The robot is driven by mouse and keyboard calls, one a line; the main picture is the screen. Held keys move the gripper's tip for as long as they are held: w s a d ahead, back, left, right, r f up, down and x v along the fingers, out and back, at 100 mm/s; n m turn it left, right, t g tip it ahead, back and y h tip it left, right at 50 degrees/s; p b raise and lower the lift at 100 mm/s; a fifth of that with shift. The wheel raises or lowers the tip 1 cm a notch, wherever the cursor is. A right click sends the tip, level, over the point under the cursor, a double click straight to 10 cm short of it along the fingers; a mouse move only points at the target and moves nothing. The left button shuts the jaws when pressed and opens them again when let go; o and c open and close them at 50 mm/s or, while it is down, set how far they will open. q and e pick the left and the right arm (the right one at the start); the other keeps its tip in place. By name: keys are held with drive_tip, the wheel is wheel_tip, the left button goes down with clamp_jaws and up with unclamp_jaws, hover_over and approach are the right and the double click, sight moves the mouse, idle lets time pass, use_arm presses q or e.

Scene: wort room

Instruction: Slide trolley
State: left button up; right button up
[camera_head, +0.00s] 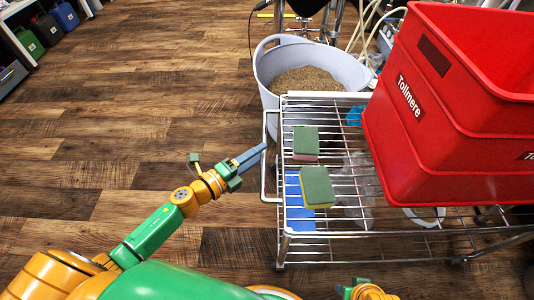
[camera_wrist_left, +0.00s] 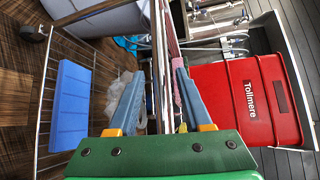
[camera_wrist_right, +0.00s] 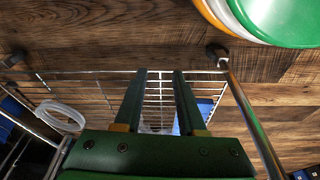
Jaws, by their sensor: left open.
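The trolley is a chrome wire rack with an upper shelf (camera_head: 345,180) and a lower shelf (camera_wrist_right: 100,88). Its looped handle (camera_head: 264,172) sticks out on the left side. My left gripper (camera_head: 257,156) is open at this handle, its blue fingers reaching toward it from the left. In the left wrist view, the trolley's upright-looking bars (camera_wrist_left: 157,70) run between the parted fingers; whether they touch is unclear. My right gripper (camera_wrist_right: 160,82) is open and empty, facing the lower shelf; in the head view only part of its arm shows at the bottom edge.
Two green-topped sponges (camera_head: 306,141) and stacked red Tollmere crates (camera_head: 430,110) sit on the upper shelf. A blue block (camera_wrist_left: 71,105) lies on the lower shelf. A grey tub of grain (camera_head: 308,68) stands just behind the trolley. The wooden floor (camera_head: 130,130) at left is clear.

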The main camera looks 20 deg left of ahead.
use_arm(q)
drive_tip(key=shift+x, duration=1.6)
clamp_jaws()
